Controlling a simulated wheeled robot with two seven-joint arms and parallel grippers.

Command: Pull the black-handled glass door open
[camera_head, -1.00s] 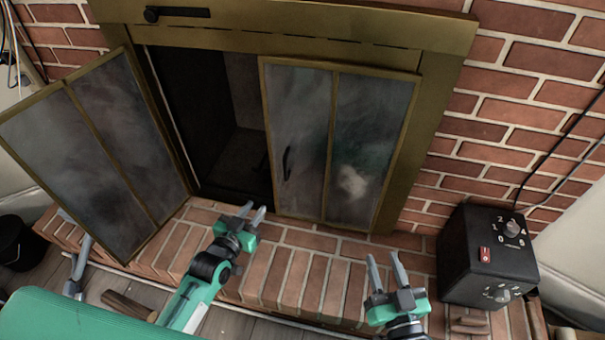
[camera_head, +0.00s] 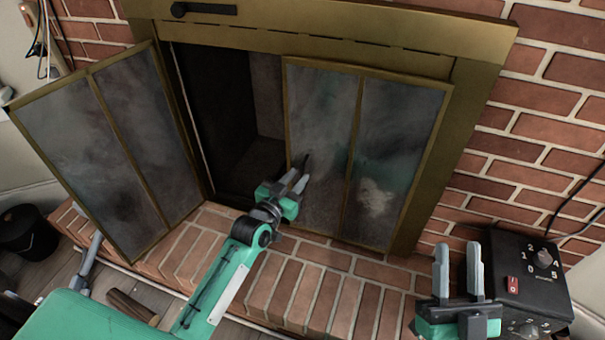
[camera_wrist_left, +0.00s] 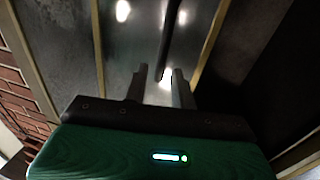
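The glass door (camera_head: 330,110) on the right, with a brass frame and two smoky panes, covers the right part of the fireplace opening. Its black handle (camera_head: 306,161) is near its left edge; in the left wrist view the handle (camera_wrist_left: 171,40) is a dark bar running down toward the fingertips. My left gripper (camera_head: 297,182) is at the handle's lower end, and partly hides it. Its fingers (camera_wrist_left: 160,76) are apart, with the handle's end seen between the tips; contact cannot be told. My right gripper (camera_head: 457,252) is open and empty, low at the right.
The left glass door (camera_head: 115,160) stands swung out to the left. The dark firebox shows between the doors. A brick hearth (camera_head: 300,280) runs below. A black control box (camera_head: 522,275) with knobs and a red switch stands behind my right gripper.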

